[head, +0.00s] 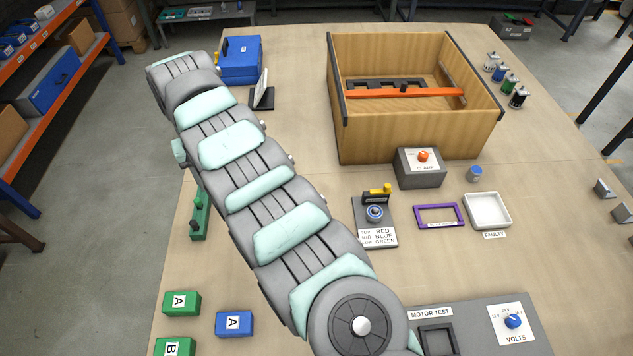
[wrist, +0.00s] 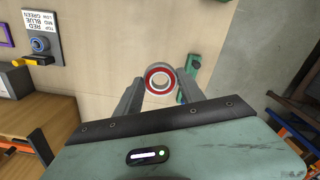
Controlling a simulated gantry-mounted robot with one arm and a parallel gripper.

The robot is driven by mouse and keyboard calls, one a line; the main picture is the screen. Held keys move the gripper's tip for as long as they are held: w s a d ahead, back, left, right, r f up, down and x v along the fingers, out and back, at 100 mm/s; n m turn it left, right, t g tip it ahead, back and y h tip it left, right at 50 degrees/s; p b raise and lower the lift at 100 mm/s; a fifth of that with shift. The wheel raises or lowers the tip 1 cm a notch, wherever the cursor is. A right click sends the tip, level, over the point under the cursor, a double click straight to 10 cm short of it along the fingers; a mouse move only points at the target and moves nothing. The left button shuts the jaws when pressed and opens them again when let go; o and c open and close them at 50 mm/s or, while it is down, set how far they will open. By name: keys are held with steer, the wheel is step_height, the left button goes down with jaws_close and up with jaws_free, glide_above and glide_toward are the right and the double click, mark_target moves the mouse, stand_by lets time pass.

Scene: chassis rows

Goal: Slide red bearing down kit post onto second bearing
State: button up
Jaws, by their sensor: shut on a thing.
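My gripper (wrist: 160,84) shows in the wrist view, its two fingers shut on a red-ringed bearing (wrist: 150,72). The bearing's open bore faces the camera. The kit post stand (head: 361,226) is near the middle of the table in the head view, with a blue-ringed bearing (head: 374,212) around its post. The stand also shows at the upper left of the wrist view (wrist: 29,22), well apart from the held bearing. Its label reads top red, mid blue, low green. No green bearing is visible on it. My gripper cannot be made out in the head view.
A wooden crate (head: 420,125) and a grey clamp box (head: 420,172) stand behind the kit post. A yellow-handled piece (head: 380,190) adjoins it. A purple frame (head: 439,216) and white faulty tray (head: 487,211) lie to its right. A green block (head: 200,218) lies left of my arm.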

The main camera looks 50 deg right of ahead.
steer(key=s+d+f+m, duration=0.1)
steer(key=s+d+f, duration=0.25)
steer(key=d, duration=0.35)
steer(key=s+d+f+m+b, duration=0.15)
steer(key=s+d, duration=0.25)
steer(key=d, duration=0.4)
steer(key=s+d+f+m+p, duration=0.1)
steer(key=s+d+f+m, duration=0.1)
steer(key=s+d+f, duration=0.35)
steer(key=s+d+f+m+b, duration=0.1)
steer(key=s+d+f+m, duration=0.3)
steer(key=s+d, duration=0.95)
steer(key=shift+n, duration=0.55)
step_height(320, 180, down, 7)
steer(key=b, duration=0.6)
steer(key=shift+d+r, duration=0.15)
steer(key=shift+r+p, duration=0.1)
steer(key=shift+p, duration=0.7)
steer(key=shift+f, duration=0.2)
